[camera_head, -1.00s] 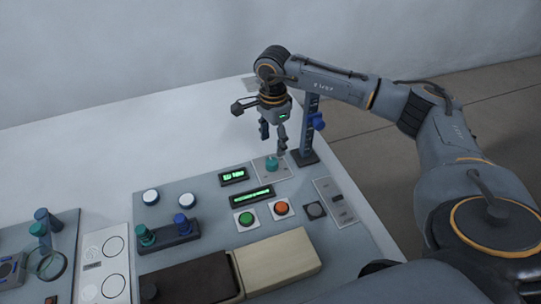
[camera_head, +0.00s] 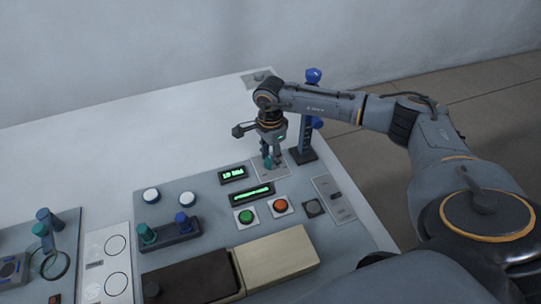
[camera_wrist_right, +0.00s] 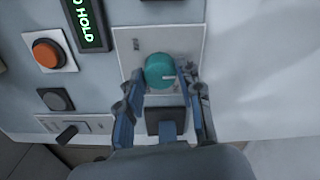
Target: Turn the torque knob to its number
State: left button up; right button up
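The torque knob is a round teal knob (camera_wrist_right: 159,70) with a pale pointer line, pointing right in the right wrist view. It sits on a light square plate (camera_wrist_right: 128,42) with small marks too small to read. My right gripper (camera_wrist_right: 163,80) points down over it, one finger on each side. The fingers look apart, with a gap showing on the right side; contact is unclear. In the head view the right gripper (camera_head: 271,161) covers most of the knob. A green-lit display (camera_wrist_right: 86,20) beside the plate shows the word HOLD. My left gripper is not in view.
A blue post on a dark foot (camera_head: 303,156) stands close behind the gripper. Green (camera_head: 246,217) and orange (camera_head: 281,206) buttons lie nearer. A beige block (camera_head: 275,257) and a dark brown block (camera_head: 195,278) sit at the front. The white table (camera_head: 90,155) is clear at far left.

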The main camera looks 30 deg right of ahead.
jog(key=shift+c, duration=1.2)
jog(key=m+b, duration=0.1)
jog(key=m, duration=0.3)
jog(key=shift+f+b, duration=0.1)
jog(key=shift+b, duration=0.3)
jog(key=m+b, duration=0.1)
jog(key=m, duration=0.2)
jog(key=shift+m, duration=0.3)
jog(key=m+b, duration=0.1)
jog(key=m, duration=0.2)
jog(key=shift+m, duration=0.3)
jog(key=m, duration=0.6)
jog(key=shift+b, duration=0.3)
jog(key=m, duration=0.6)
jog(key=shift+d+m, duration=0.1)
jog(key=shift+m, duration=0.2)
